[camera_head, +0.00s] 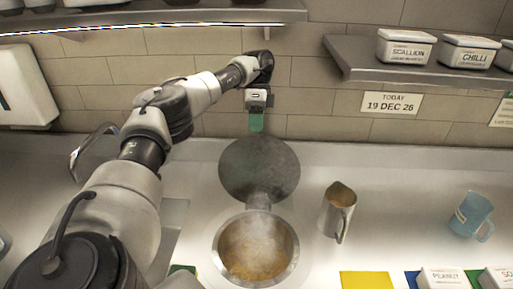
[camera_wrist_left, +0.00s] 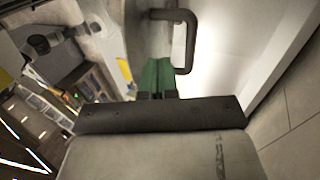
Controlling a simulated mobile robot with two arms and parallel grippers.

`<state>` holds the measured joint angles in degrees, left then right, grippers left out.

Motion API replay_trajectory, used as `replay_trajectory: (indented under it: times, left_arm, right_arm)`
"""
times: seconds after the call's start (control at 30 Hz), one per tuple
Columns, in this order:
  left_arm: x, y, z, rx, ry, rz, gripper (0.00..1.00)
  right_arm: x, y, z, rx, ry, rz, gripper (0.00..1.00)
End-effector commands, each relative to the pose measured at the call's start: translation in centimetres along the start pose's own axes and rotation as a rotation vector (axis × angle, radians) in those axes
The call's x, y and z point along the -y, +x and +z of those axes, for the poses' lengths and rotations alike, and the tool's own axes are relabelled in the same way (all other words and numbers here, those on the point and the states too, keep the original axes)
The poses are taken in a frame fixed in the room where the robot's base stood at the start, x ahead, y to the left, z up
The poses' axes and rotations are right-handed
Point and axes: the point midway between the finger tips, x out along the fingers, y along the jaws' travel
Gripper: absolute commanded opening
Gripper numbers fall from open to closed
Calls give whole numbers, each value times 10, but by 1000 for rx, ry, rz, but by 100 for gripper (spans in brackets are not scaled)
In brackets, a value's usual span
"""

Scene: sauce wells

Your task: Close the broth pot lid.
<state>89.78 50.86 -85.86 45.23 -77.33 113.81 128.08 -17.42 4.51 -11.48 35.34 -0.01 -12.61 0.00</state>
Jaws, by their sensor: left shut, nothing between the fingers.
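The broth pot (camera_head: 218,262) stands open in the counter with brown, steaming broth in it. Its round dark lid (camera_head: 259,168) stands open behind it, joined by a hinge at the pot's back edge. My left gripper (camera_head: 256,123) is at the lid's top edge, on the wall side, with its green fingers shut and empty. The green fingertips (camera_wrist_left: 157,75) also show in the wrist view, beside a dark bent handle (camera_wrist_left: 190,42) on a grey surface that looks like the lid's back. Contact cannot be told. My right gripper is not in view.
A metal jug (camera_head: 338,212) stands right of the pot, and a blue jug (camera_head: 469,214) farther right. A yellow mat (camera_head: 367,281) and labelled tubs (camera_head: 443,279) lie along the front right. A shelf (camera_head: 375,62) with tubs overhangs at the right. Counter between the jugs is clear.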

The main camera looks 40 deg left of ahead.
Motion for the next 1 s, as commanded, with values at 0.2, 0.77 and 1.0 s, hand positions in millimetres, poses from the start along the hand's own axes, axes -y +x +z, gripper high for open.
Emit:
replay_trajectory:
  times: [0.2,0.77,1.0]
  left_arm:
    - [-2,36,1,2,0,3,0]
    - [-1,61,0,-2,0,0,0]
    - [-1,57,0,-1,1,-24,0]
  right_arm:
    - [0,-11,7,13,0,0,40]
    - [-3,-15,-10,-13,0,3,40]
    - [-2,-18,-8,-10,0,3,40]
